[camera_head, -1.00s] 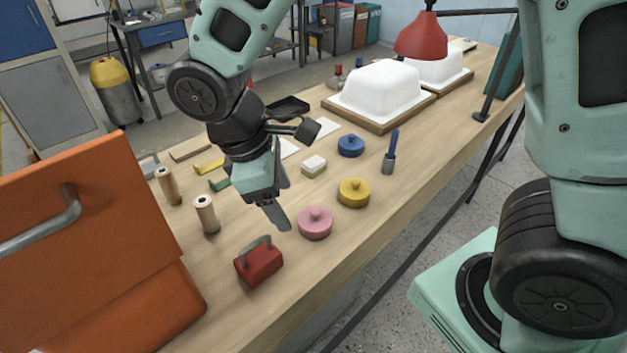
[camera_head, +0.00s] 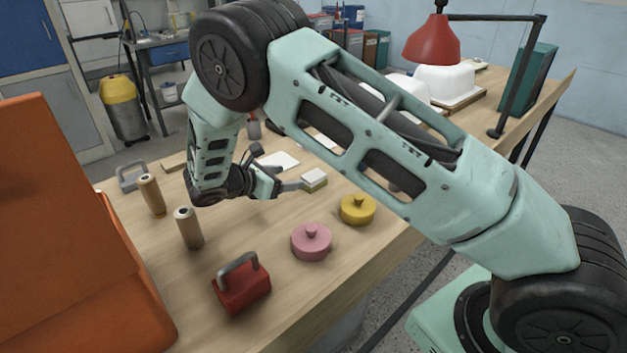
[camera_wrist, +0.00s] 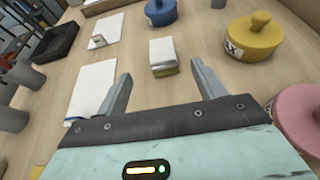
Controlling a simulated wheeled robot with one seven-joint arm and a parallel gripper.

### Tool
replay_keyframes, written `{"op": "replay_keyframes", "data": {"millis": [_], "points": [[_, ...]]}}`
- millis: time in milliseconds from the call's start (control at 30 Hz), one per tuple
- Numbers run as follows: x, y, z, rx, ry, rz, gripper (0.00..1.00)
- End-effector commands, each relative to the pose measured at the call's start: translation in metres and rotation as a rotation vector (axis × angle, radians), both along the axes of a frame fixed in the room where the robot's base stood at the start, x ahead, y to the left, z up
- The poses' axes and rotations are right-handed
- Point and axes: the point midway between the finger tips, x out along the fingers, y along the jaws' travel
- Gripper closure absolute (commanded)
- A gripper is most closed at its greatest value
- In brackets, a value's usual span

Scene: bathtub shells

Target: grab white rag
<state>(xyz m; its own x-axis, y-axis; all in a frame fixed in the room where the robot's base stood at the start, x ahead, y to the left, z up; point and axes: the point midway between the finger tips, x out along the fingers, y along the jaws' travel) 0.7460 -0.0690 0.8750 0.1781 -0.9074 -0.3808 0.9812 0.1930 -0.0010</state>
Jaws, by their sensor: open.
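Two flat white pieces lie on the bench, and I cannot tell which is the rag. The nearer white piece (camera_wrist: 93,88) is just left of my left finger in the wrist view; it also shows in the head view (camera_head: 281,161). The farther white piece (camera_wrist: 107,30) lies beyond it, with a small object on it. A white-topped block with a yellowish lower layer (camera_wrist: 163,54) sits ahead, between the lines of my fingers. My gripper (camera_wrist: 163,84) is open and empty, low over the bench. In the head view my gripper (camera_head: 291,187) is beside the block.
A yellow lidded pot (camera_wrist: 253,37), a blue one (camera_wrist: 160,11) and a pink one (camera_wrist: 299,112) stand to the right and beyond. A black tray (camera_wrist: 49,42) is at far left. Wooden cylinders (camera_head: 189,229) and a red handled block (camera_head: 242,287) stand nearer.

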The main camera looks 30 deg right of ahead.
Motion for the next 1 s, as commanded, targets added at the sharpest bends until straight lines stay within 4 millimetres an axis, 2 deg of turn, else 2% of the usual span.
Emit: {"op": "replay_keyframes", "data": {"millis": [100, 300, 533, 800, 1000], "points": [[0.003, -0.025, -0.009, -0.001, 0.003, -0.004, 0.31], [0.009, -0.052, -0.021, 0.001, 0.001, -0.003, 0.31], [0.011, -0.066, -0.028, 0.002, 0.001, -0.002, 0.31], [0.016, -0.099, -0.045, 0.002, 0.0, -0.004, 0.31], [0.018, -0.105, -0.049, 0.002, -0.001, 0.0, 0.31]]}}
